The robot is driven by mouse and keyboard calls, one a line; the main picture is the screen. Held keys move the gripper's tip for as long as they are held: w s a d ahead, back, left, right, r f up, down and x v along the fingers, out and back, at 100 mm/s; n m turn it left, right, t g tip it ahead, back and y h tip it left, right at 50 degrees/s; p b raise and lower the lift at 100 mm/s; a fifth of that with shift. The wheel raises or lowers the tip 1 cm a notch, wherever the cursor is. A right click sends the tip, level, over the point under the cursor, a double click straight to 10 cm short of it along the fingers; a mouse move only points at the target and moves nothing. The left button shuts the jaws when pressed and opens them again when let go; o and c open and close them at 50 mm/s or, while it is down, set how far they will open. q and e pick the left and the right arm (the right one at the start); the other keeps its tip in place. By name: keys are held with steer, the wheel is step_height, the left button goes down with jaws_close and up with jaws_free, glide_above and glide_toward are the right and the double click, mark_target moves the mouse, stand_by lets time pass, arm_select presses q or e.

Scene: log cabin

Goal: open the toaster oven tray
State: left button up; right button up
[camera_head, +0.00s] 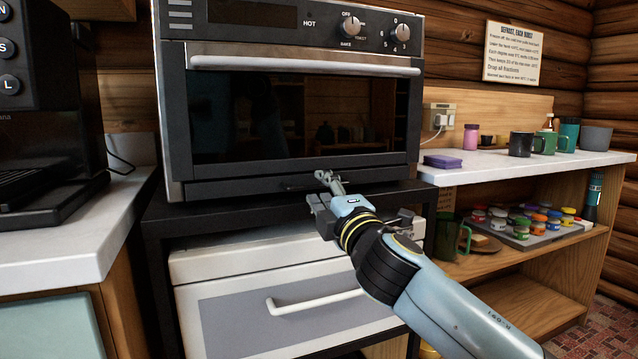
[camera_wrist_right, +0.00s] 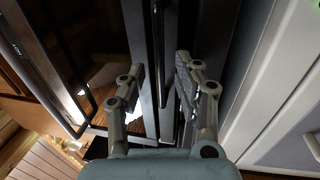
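The toaster oven (camera_head: 290,90) stands on a black stand, its glass door shut under a long silver handle (camera_head: 305,66). The tray (camera_head: 230,189) is a dark strip below the door, and it looks pushed in. My right gripper (camera_head: 328,179) is in front of this strip, right of its middle. In the right wrist view my right gripper (camera_wrist_right: 160,72) is open, its two fingers apart on either side of the dark tray front. Nothing is held between them. I cannot tell whether the fingers touch the tray. My left gripper is not in view.
Below the stand top is a white drawer unit with a white handle (camera_head: 315,302). A white counter (camera_head: 530,160) with mugs is at right, above a shelf holding several small jars (camera_head: 525,222). A black machine (camera_head: 45,110) stands on the left counter.

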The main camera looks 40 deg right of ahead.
steer(key=shift+x, duration=1.15)
jaws_close()
